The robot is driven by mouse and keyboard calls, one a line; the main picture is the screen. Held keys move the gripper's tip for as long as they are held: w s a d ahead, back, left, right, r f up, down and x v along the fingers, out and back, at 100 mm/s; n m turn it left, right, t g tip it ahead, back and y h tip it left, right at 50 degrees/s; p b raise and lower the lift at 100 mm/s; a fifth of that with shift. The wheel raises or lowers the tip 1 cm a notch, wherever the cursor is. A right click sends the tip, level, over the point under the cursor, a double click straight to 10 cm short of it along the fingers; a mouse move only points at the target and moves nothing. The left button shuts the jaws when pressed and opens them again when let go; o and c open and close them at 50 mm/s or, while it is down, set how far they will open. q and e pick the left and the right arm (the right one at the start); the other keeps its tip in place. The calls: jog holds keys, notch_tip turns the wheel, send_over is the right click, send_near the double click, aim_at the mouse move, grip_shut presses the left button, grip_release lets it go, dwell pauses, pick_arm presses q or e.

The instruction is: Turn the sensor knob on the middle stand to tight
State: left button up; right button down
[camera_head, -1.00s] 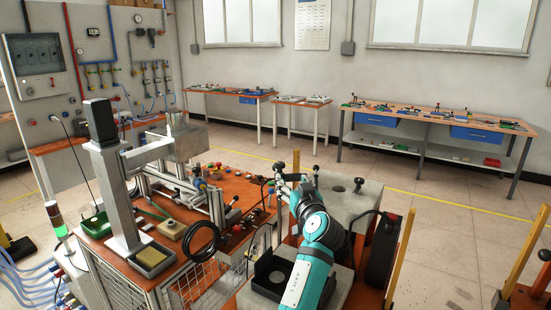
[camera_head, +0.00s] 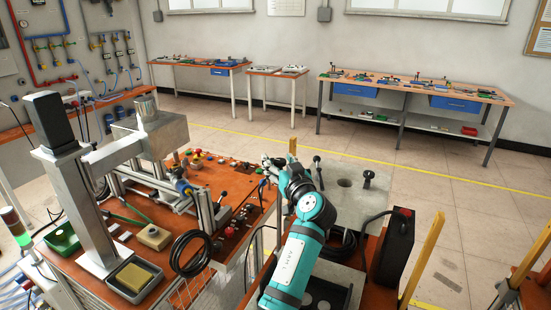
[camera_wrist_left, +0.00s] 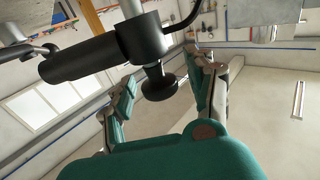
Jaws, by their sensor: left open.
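In the left wrist view a black round knob (camera_wrist_left: 160,88) on a short stem hangs under a black cylindrical sensor body (camera_wrist_left: 85,60), which is fixed on a grey post (camera_wrist_left: 132,8). My left gripper (camera_wrist_left: 165,74) is open, with one finger on each side of the knob; I cannot tell whether either touches it. In the head view my left gripper (camera_head: 281,170) is at the near left edge of the grey block, and the arm and gripper largely hide the stand and knob there. My right gripper is not in view.
The grey block (camera_head: 345,205) has a round hole and black-topped pins (camera_head: 367,178). A black box (camera_head: 392,246) with a cable stands to its right. An orange workbench (camera_head: 205,190) with a metal frame and black hose (camera_head: 190,252) lies left.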

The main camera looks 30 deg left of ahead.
pick_arm(q)
jog(key=shift+d, duration=0.1)
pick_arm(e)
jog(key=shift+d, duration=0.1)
pick_arm(q)
jog(key=shift+c, duration=0.8)
grip_shut()
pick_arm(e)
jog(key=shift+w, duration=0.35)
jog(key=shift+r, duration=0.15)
